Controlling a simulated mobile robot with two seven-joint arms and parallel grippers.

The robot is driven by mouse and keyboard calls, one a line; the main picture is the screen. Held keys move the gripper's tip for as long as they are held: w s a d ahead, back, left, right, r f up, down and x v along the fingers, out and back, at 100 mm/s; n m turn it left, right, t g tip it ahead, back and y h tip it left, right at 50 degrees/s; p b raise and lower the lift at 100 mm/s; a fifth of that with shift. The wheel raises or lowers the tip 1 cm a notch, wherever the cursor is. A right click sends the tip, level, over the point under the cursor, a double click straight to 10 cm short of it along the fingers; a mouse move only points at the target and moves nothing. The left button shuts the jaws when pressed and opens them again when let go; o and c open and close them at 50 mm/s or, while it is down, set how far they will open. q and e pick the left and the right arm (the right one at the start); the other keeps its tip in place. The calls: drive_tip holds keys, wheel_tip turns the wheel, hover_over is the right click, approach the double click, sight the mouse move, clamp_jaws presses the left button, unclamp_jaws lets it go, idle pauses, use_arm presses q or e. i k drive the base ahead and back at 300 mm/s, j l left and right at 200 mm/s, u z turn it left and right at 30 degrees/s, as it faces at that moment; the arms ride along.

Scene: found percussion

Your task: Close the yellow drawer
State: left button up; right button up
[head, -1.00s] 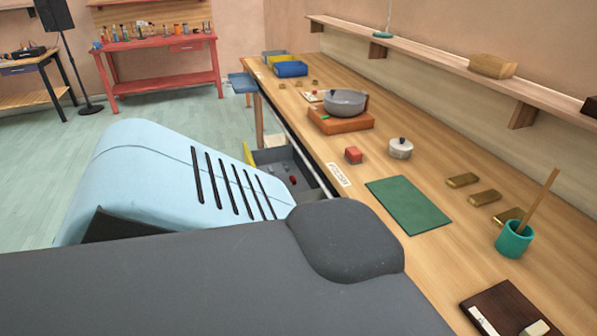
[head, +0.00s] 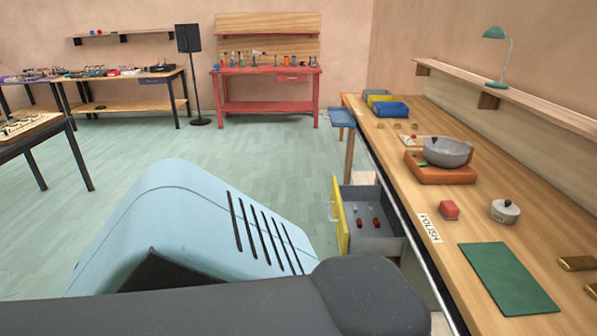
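The yellow drawer (head: 341,214) is pulled out from under the wooden workbench (head: 437,187). Its yellow front faces left, with a small pale handle (head: 332,211) on it. The grey inside (head: 371,229) holds a few small items, two of them dark red. Blue and dark grey parts of my own body fill the lower left and cover the area in front of and below the drawer. Neither of my grippers shows in the head view.
The bench top holds a grey bowl (head: 447,152) on an orange base (head: 440,172), a red block (head: 448,210), a lidded pot (head: 505,211) and a green mat (head: 508,278). A blue stool (head: 341,118) stands beyond the drawer. Green floor (head: 270,160) is open to the left.

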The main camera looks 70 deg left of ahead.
sight(382, 241)
drive_tip(key=u, duration=1.5)
drive_tip(key=k+j+u, duration=0.1)
drive_tip(key=u, duration=0.3)
drive_tip(key=k+j, duration=0.3)
drive_tip(key=i+j+z, duration=0.2)
drive_tip(key=i, duration=0.4)
drive_tip(key=i+j+z, duration=0.2)
drive_tip(key=i+j, duration=0.2)
drive_tip(key=i, duration=0.2)
drive_tip(key=i+j+z, duration=0.2)
drive_tip(key=i+j, duration=0.2)
drive_tip(key=i, duration=0.2)
